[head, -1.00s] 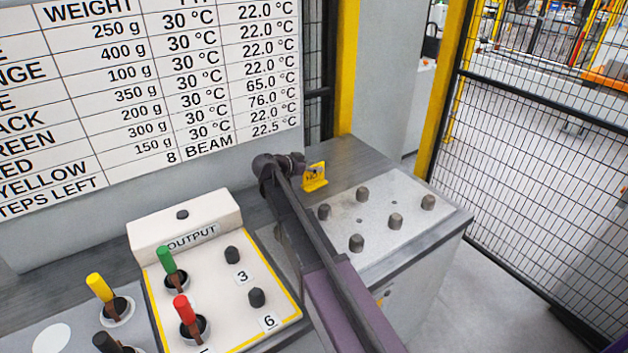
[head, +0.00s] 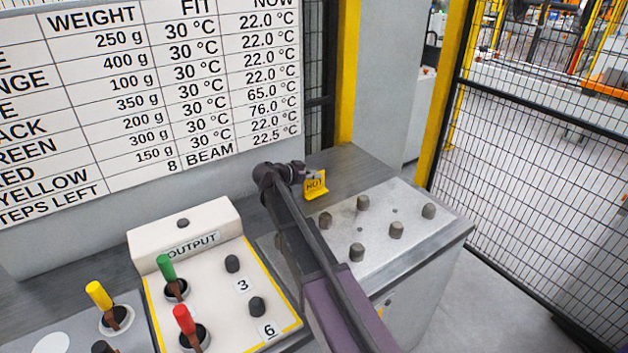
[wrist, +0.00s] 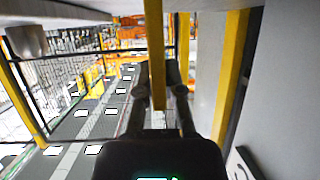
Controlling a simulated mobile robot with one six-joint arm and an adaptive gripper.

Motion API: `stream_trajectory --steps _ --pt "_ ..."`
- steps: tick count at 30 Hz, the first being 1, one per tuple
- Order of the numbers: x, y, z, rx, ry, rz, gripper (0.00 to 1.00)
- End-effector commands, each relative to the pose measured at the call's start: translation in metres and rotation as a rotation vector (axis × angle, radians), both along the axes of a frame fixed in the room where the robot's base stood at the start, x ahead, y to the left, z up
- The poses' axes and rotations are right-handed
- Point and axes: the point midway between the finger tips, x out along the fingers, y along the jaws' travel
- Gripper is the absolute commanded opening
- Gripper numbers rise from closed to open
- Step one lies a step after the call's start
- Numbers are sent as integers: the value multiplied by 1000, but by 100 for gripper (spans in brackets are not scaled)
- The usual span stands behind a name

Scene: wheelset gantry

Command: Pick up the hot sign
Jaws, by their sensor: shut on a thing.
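The hot sign (head: 316,186) is a small yellow plate with dark lettering, seen in the head view at the back left edge of the grey station with pegs. My gripper (head: 307,176) reaches it from the left and is shut on its upper part. In the wrist view the two dark fingers of my gripper (wrist: 161,88) point away from the camera, with narrow yellow strips between and beside them.
The metal plate (head: 375,228) right of the sign carries several dark pegs. An OUTPUT box (head: 190,235) with coloured handles stands at left below a wall chart (head: 150,90). A yellow post (head: 347,70) and mesh fence (head: 540,170) stand behind and right.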

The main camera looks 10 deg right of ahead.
Motion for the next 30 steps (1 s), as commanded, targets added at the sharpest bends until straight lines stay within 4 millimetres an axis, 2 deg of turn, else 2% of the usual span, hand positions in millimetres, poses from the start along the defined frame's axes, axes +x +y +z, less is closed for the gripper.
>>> stream_trajectory --steps 11,30 --pt "0 0 17 0 0 0 0" --pt "0 -1 80 0 0 -1 0"
